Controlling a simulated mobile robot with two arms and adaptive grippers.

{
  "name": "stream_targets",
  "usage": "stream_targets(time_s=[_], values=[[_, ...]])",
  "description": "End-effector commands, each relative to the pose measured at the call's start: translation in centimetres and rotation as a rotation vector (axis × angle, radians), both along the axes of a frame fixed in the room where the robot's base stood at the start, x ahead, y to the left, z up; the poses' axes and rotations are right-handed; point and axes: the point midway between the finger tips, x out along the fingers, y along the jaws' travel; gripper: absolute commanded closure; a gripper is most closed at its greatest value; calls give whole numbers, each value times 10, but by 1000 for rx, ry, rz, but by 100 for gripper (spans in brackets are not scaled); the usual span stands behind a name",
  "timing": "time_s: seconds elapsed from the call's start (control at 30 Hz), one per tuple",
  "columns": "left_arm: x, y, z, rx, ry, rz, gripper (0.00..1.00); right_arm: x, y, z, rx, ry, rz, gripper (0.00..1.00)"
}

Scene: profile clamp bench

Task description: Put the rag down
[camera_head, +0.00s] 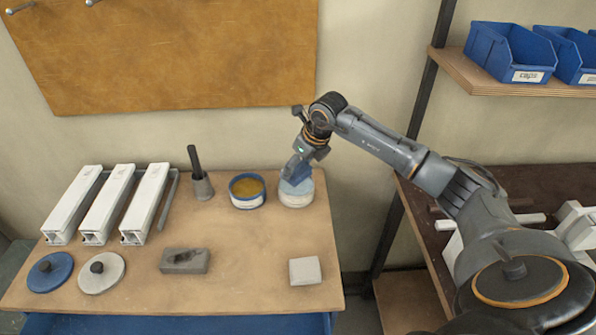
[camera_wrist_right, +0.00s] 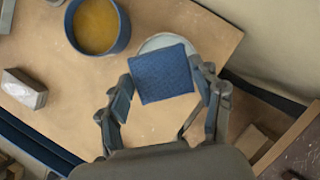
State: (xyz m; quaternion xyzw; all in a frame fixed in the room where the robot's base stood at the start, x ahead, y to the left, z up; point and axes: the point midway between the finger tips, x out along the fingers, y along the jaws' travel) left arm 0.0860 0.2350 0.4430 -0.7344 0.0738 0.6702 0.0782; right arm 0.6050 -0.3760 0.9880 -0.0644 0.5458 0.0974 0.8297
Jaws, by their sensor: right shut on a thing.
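The rag is a blue square cloth; in the right wrist view the rag (camera_wrist_right: 162,74) spans the space between the two fingers of my right gripper (camera_wrist_right: 165,82). In the head view the rag (camera_head: 297,171) shows as a small blue patch below my right gripper (camera_head: 299,162), over a pale round tub (camera_head: 297,198) at the back right of the bench. The rag hides part of the tub's top in both views. I cannot tell whether the rag touches the tub. My left gripper is not in view.
On the wooden bench (camera_head: 235,265), a blue tub of amber contents (camera_head: 247,200) stands left of the pale tub. A grey block (camera_head: 185,261) and a pale block (camera_head: 305,270) lie in front. White profiles (camera_head: 110,203) and two lids are at left. Bench between blocks is clear.

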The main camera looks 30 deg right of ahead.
Motion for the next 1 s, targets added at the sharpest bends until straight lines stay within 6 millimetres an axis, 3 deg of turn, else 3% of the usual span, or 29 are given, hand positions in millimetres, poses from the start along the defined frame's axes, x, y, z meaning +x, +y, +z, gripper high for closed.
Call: stream_targets(time_s=[0.33,0.7,0.73,0.8,0.83,1.0], values=[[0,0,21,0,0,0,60,5,-3,-36,1,1,0,60],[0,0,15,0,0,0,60,5,-3,-43,0,0,1,60],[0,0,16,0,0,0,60,5,-4,-42,0,0,1,31],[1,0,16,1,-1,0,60,5,-3,-41,0,0,1,17],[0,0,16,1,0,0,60,5,-3,-41,0,0,1,12],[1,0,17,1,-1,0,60,5,-3,-41,0,0,1,12]])
